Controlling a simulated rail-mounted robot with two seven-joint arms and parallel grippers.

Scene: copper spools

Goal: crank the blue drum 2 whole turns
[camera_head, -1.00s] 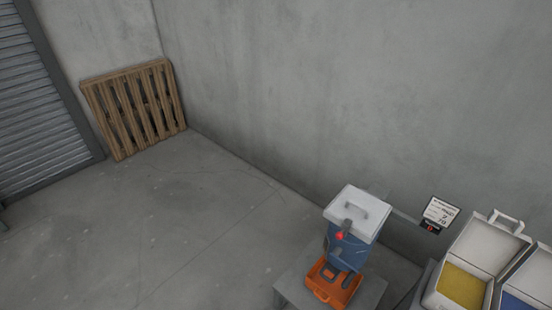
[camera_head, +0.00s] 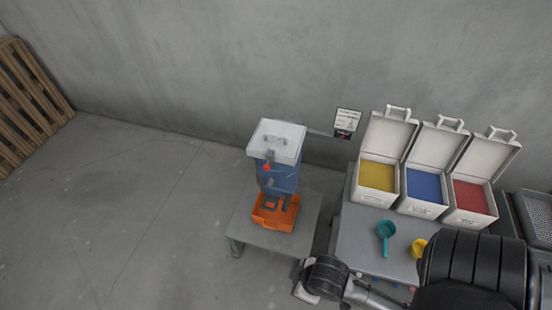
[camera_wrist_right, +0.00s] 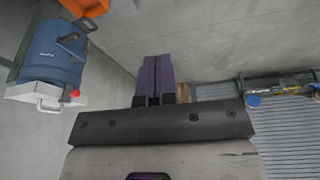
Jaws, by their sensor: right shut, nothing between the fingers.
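The blue drum (camera_head: 281,175) stands upright with a white lid (camera_head: 277,136) on top. A grey crank (camera_head: 268,160) with a red knob (camera_head: 266,168) is on its front. An orange tray (camera_head: 275,214) sits beneath it. In the right wrist view the drum (camera_wrist_right: 52,52) appears upside down at upper left, with the red knob (camera_wrist_right: 74,93) near its lid. My right gripper (camera_wrist_right: 155,72) is shut and empty, with dark purple fingers, apart from the drum and knob. In the head view my right arm comes in at lower right; its fingertips are not clear there. My left gripper is not in view.
The drum stands on a small grey table (camera_head: 244,229). To its right, a bench (camera_head: 352,240) holds open white boxes with yellow (camera_head: 377,176), blue (camera_head: 427,186) and red (camera_head: 470,197) contents, plus a teal scoop (camera_head: 386,232) and a yellow scoop (camera_head: 418,247).

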